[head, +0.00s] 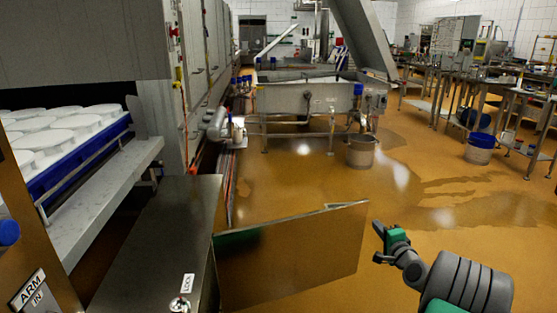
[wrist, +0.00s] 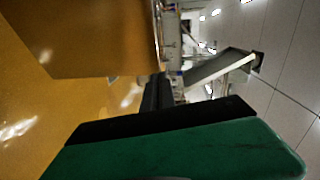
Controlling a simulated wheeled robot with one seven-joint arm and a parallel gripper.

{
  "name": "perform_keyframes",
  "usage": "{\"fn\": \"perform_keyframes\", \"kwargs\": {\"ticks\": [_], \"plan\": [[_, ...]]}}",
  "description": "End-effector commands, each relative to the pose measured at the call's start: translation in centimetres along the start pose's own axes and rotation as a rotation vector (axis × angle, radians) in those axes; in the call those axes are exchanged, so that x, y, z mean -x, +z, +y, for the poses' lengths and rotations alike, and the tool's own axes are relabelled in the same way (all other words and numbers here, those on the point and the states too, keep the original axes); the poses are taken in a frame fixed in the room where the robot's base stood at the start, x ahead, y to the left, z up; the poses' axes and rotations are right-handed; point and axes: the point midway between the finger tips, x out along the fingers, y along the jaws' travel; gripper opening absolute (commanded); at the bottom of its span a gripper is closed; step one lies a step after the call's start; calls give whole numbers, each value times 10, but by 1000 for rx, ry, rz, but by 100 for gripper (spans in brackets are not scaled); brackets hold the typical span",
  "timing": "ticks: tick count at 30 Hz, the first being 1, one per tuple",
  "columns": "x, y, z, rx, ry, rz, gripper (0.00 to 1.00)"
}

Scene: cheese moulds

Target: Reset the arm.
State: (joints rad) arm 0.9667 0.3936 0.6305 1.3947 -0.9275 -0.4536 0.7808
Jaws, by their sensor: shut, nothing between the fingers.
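My arm reaches in from the lower right of the head view, out over the orange floor. My gripper (head: 379,232), dark with a green part, is at its end, to the right of an open metal panel. In the wrist view the dark fingers of my gripper (wrist: 158,92) are together, with nothing between them. The green and black body of the gripper fills the bottom of that view, and the room appears turned on its side.
White moulds (head: 65,130) sit in a blue tray at the left. A metal panel (head: 300,255) juts out beside my gripper. A steel cabinet top (head: 155,235) carries a "LOCK" label. A bucket (head: 361,152) stands farther back. Open floor lies right of the panel; benches line the right.

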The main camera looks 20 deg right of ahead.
Motion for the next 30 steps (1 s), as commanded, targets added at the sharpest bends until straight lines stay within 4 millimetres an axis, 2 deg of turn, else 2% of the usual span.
{"fn": "perform_keyframes", "kwargs": {"ticks": [1,4,7,9,11,13,14,15,18,21,24,27,30], "plan": [[-4,30,-55,85,38,-66,0],[1,101,-115,291,161,-219,0],[28,169,-169,509,278,-372,0],[60,210,-204,661,356,-478,0],[95,240,-232,788,418,-566,0],[142,267,-262,929,487,-669,0],[164,277,-274,987,515,-713,0],[195,286,-289,1059,551,-769,0],[268,299,-317,1213,629,-899,0],[324,301,-328,1309,687,-999,0],[353,300,-328,1354,719,-1055,0],[361,299,-323,1365,729,-1072,0],[360,299,-321,1363,730,-1071,0]]}}
